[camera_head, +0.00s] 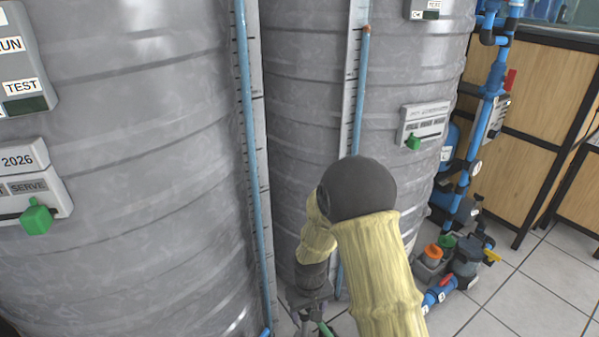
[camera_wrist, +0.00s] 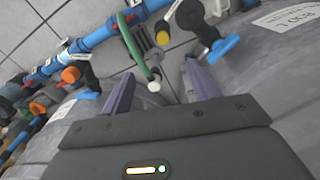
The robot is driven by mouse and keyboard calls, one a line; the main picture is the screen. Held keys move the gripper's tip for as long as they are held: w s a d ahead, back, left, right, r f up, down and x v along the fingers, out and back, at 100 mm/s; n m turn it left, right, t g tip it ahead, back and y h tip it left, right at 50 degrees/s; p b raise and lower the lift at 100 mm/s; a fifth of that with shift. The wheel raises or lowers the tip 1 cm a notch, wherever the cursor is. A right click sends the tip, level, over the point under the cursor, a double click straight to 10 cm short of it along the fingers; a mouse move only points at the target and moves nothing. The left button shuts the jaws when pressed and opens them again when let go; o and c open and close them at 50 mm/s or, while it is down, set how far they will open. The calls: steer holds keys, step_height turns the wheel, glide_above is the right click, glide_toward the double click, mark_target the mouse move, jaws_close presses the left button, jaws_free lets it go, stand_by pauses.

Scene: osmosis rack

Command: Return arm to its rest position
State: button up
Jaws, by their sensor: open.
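My arm, in yellowish sleeves with a dark elbow, reaches down in front of the grey tanks in the head view. My gripper (camera_head: 312,318) is low at the bottom of that view, near the gap between the two tanks, and partly cut off by the frame edge. In the wrist view my gripper (camera_wrist: 160,92) shows two purple-grey fingers spread apart. Nothing is held between them. A green curved handle or pipe with a white tip (camera_wrist: 140,55) lies beyond and between the fingers; I cannot tell whether it touches them.
A large grey tank (camera_head: 130,170) fills the left, and a second tank (camera_head: 300,110) stands behind my arm. Blue pipes (camera_head: 470,150) and pump fittings (camera_head: 465,262) stand at the right. A blue valve handle (camera_wrist: 220,48) is close to the right finger. Tiled floor (camera_head: 530,300) is clear at lower right.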

steer(key=s+d+r+m+t+p, duration=0.15)
steer(key=s+d+r+p, duration=0.4)
steer(key=r, duration=0.65)
steer(key=s+d+r+m+t+p, duration=0.1)
steer(key=s+d+r+m+p, duration=0.15)
steer(key=s+d+r, duration=0.8)
steer(key=w+a+r+p, duration=0.1)
steer(key=w+r+p, duration=0.1)
steer(key=r+p, duration=1.6)
steer(key=w+a+r+p, duration=0.1)
steer(key=a+r+p, duration=0.1)
steer(key=r+p, duration=1.7)
step_height(320, 180, up, 3)
steer(key=shift+w+f, duration=0.15)
steer(key=shift+w, duration=0.2)
